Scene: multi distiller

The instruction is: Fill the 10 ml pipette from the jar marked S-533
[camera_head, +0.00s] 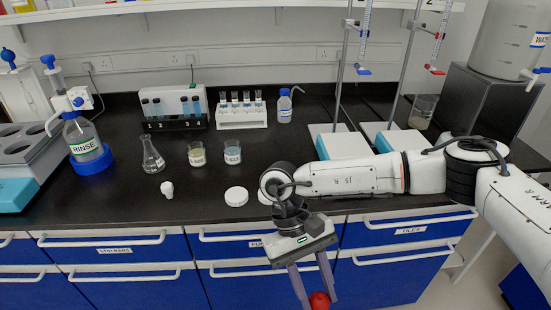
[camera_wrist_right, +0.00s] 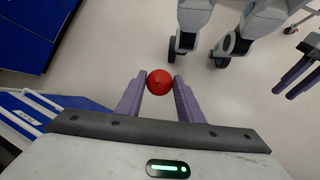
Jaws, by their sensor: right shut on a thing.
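My right gripper (camera_head: 316,299) is below the counter's front edge, in front of the blue drawers. It is shut on a red rounded bulb (camera_head: 319,301); the bulb also shows between the fingertips in the right wrist view (camera_wrist_right: 160,82). Whether a pipette extends beyond the bulb is hidden. On the counter stand two small labelled jars, one with yellowish liquid (camera_head: 197,155) and one with bluish liquid (camera_head: 232,153). Their labels are too small to read. My left gripper (camera_wrist_right: 297,80) shows at the right of the right wrist view, fingers apart and empty.
A white round lid (camera_head: 236,196) and a white stopper (camera_head: 167,188) lie near the counter's front. A flask (camera_head: 152,157) stands left of the jars, racks (camera_head: 241,112) behind. Burette stands (camera_head: 336,135) and the RINSE bottle (camera_head: 85,144) flank the area.

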